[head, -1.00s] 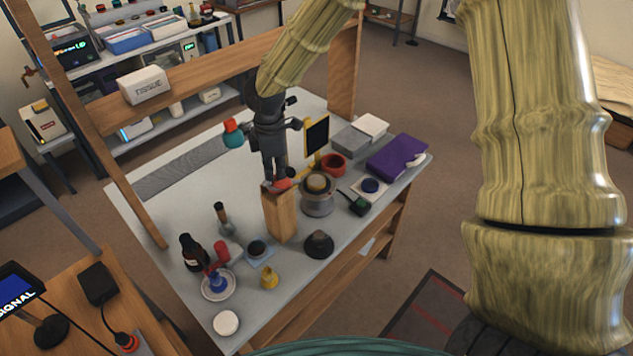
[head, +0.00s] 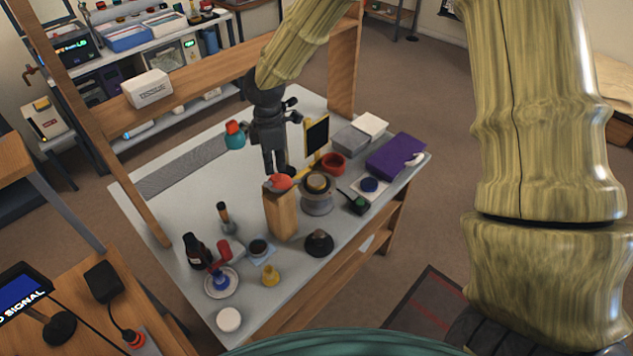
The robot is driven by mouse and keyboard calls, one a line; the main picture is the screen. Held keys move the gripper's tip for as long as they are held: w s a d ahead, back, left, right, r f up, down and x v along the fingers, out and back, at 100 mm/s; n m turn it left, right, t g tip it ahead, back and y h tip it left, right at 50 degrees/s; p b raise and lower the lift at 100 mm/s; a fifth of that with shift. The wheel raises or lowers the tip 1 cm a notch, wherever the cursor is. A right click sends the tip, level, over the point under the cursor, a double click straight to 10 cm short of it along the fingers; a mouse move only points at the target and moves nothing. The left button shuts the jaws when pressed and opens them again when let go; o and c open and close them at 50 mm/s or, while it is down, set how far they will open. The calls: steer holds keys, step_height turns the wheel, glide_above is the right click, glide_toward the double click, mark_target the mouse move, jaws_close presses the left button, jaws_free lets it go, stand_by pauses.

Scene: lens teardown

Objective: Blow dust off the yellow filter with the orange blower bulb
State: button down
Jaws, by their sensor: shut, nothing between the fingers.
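A red-orange rounded piece (head: 279,182), which looks like the blower bulb, sits on top of an upright wooden block (head: 281,214). My gripper (head: 277,170) points down just behind and above it; its fingers look shut with nothing held, and the tips are partly hidden. I cannot tell for sure which thing is the yellow filter. A yellow round top (head: 318,183) sits on a silver cylinder right of the block. A small yellow piece (head: 270,275) stands at the table's front. A black panel in a yellow frame (head: 317,138) stands behind.
The table's left middle is clear.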

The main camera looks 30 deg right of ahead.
steer(key=shift+r, duration=0.1)
steer(key=shift+r+p, duration=2.1)
steer(key=shift+r, duration=0.35)
steer(key=s+a+f+m+g+y, duration=0.15)
steer(key=s+f+m, duration=0.25)
steer(key=s+f, duration=0.5)
steer(key=s+a+f+m+t+y, duration=0.1)
steer(key=s+a+f+m, duration=0.2)
steer(key=s+f, duration=0.65)
steer(key=s+d+f+m+h, duration=0.1)
steer(key=s+d+f+m, duration=0.4)
steer(key=s, duration=0.4)
steer(key=s+d+f+m+h, duration=0.1)
steer(key=s+d+f+m, duration=0.25)
steer(key=s+f, duration=0.5)
step_height(320, 180, down, 13)
steer(key=b, duration=1.3)
steer(key=shift+s+a+m+b, duration=0.2)
steer(key=shift+a+m+b, duration=0.1)
steer(key=shift+m, duration=0.15)
